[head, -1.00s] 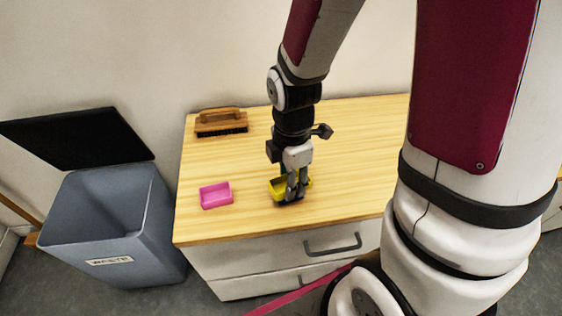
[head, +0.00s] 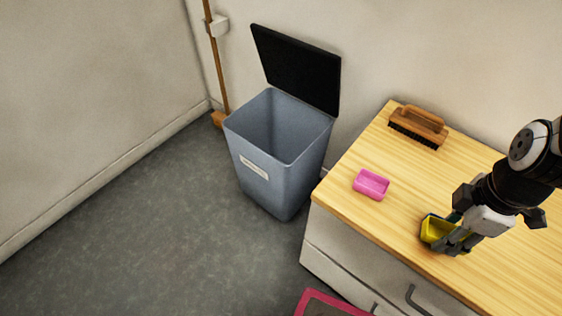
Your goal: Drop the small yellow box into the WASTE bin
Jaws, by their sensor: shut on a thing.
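The small yellow box (head: 437,231) is near the front edge of the wooden top, at the right of the head view. My gripper (head: 459,241) is shut on the yellow box, with its fingers covering part of the right side. I cannot tell whether the box touches the tabletop. The WASTE bin (head: 302,174) is a blue-grey bin on the floor left of the cabinet, with its black lid (head: 298,69) raised and its opening clear. Its inside looks empty as far as I can see.
A wooden brush (head: 418,126) is at the back. A broom (head: 218,70) leans in the corner behind the bin. The floor left of the bin is free.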

